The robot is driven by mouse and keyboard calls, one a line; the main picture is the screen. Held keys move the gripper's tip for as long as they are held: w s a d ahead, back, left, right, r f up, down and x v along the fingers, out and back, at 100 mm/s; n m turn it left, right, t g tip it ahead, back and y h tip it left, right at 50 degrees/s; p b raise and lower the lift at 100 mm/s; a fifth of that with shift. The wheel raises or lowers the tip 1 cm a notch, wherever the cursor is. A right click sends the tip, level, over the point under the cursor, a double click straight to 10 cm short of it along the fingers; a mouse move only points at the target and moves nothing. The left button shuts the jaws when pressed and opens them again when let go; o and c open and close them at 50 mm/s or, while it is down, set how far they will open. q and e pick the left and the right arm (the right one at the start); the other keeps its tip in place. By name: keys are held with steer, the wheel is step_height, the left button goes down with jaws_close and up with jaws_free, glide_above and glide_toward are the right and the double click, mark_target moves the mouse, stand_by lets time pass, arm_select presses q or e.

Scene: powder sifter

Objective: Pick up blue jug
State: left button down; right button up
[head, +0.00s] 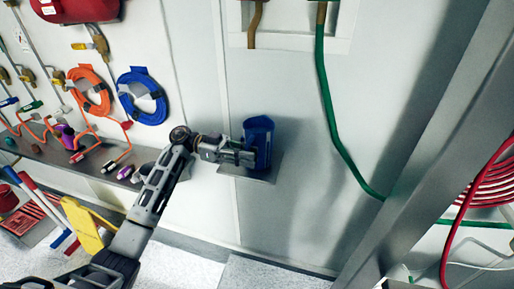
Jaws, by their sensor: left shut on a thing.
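The blue jug (260,135) stands upright at a small grey shelf (272,170) on the white wall, near the middle of the head view. My left gripper (247,156) reaches it from the left and is shut on it, with the fingers at the jug's lower left part. The fingers hide some of the jug's side. I cannot tell whether the jug's base touches the shelf. My right gripper is not in view.
A green hose (327,100) hangs on the wall right of the jug. A metal post (430,150) and a coiled red hose (492,186) are further right. Orange (89,92) and blue (142,97) hose coils hang at left, above a long shelf (75,155). A yellow object (83,226) is below.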

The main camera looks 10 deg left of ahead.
arm_select(q)
steer(key=shift+r, duration=0.2)
stand_by(0.4)
step_height(320, 180, up, 18)
stand_by(0.9)
steer(key=shift+f, duration=0.15)
stand_by(0.4)
